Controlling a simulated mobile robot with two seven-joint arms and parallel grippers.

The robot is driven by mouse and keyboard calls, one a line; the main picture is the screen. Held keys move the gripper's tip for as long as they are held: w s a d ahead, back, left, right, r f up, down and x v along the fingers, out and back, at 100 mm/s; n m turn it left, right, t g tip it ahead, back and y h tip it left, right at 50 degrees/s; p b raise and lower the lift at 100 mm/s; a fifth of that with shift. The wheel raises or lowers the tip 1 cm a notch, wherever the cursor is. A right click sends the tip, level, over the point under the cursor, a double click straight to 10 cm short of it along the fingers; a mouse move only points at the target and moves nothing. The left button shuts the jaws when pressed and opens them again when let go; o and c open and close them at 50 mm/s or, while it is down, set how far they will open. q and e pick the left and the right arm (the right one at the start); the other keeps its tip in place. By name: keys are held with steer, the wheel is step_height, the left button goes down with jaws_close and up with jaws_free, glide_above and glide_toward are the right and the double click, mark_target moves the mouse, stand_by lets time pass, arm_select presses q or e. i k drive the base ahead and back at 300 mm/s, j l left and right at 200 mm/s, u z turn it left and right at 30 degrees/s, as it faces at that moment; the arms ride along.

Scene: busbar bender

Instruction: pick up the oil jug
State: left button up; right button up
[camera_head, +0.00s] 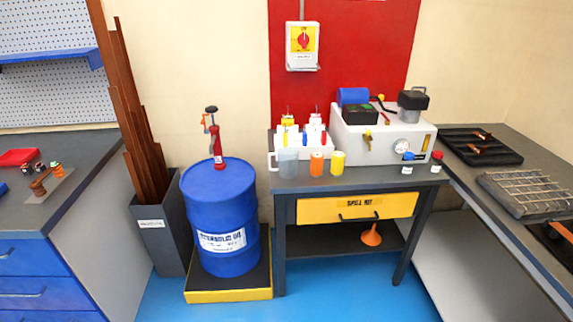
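A translucent grey jug (288,163) with a pale handle on its left side stands upright at the left front of the dark worktable (262,181). It looks like the oil jug. An orange container (317,163) and a yellow container (338,162) stand just to its right. White boxes (313,137) with small bottles stand behind it. Neither of my grippers shows in the view, and nothing holds the jug.
A blue oil drum (222,215) with a red pump (217,143) stands left of the table on a yellow-edged pallet (228,295). A white machine (385,135) fills the table's back right. Benches stand at both sides. Blue floor (335,300) is clear in front.

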mark_target(288, 156)
steer(key=z, duration=0.6)
steer(key=i+j+z, duration=0.1)
steer(key=z, duration=0.25)
steer(key=j+z, duration=0.55)
steer(key=z, duration=0.15)
steer(key=j+z, duration=0.5)
steer(key=j, duration=0.45)
steer(key=j+z, duration=0.1)
steer(key=j, duration=0.35)
steer(key=k+j+z, duration=0.1)
steer(key=j, duration=0.75)
steer(key=k+j, duration=0.15)
steer(key=j, duration=0.6)
steer(key=k, duration=0.05)
